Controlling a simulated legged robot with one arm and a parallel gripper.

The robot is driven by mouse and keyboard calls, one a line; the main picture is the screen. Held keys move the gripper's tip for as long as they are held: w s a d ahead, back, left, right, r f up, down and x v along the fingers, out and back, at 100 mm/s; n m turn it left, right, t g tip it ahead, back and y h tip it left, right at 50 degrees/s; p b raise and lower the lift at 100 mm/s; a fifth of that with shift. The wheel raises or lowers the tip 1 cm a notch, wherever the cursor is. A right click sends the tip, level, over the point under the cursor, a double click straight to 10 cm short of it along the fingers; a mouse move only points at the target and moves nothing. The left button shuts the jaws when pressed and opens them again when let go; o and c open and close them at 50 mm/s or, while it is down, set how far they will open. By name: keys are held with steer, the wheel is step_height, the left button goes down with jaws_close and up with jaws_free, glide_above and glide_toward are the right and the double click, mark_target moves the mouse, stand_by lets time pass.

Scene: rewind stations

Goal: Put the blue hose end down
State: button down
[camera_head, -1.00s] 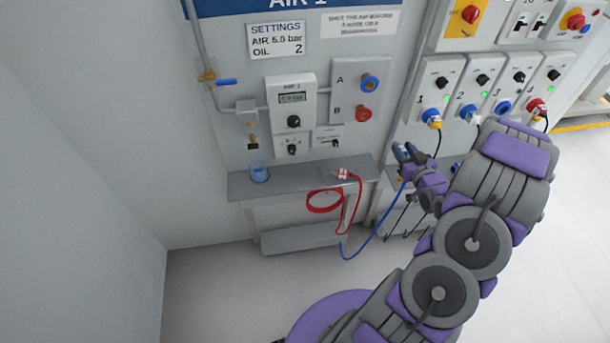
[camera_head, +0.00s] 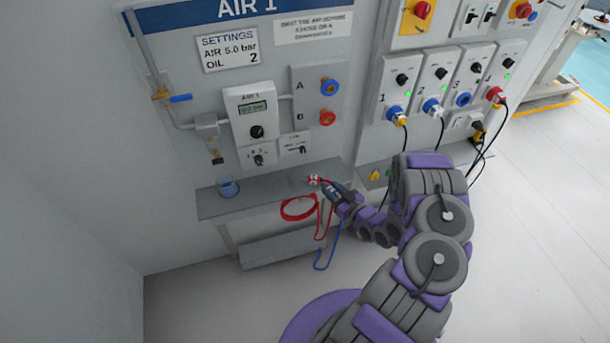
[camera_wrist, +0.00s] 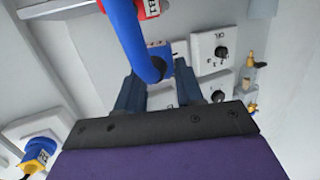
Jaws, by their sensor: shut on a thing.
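My gripper (camera_head: 332,190) is at the right end of the grey shelf (camera_head: 212,209), close beside the red hose end (camera_head: 313,180) in the head view. In the wrist view the blue hose end (camera_wrist: 157,50) is between my two dark fingers, which are shut on it, and its thick blue hose bends up and away.
The red hose coil (camera_head: 298,208) hangs at the shelf front. A blue cup (camera_head: 228,188) stands at the shelf's left. Blue port A (camera_head: 329,87) and red port B (camera_head: 327,118) are on the wall panel above. The shelf between cup and red hose end looks clear.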

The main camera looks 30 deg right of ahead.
steer(key=b, duration=0.2)
glide_above(331, 175)
steer(key=shift+w+d+f, duration=0.1)
steer(key=shift+f, duration=0.65)
steer(key=shift+f+b, duration=0.55)
steer(key=shift+f, duration=1.2)
steer(key=c, duration=0.7)
jaws_free()
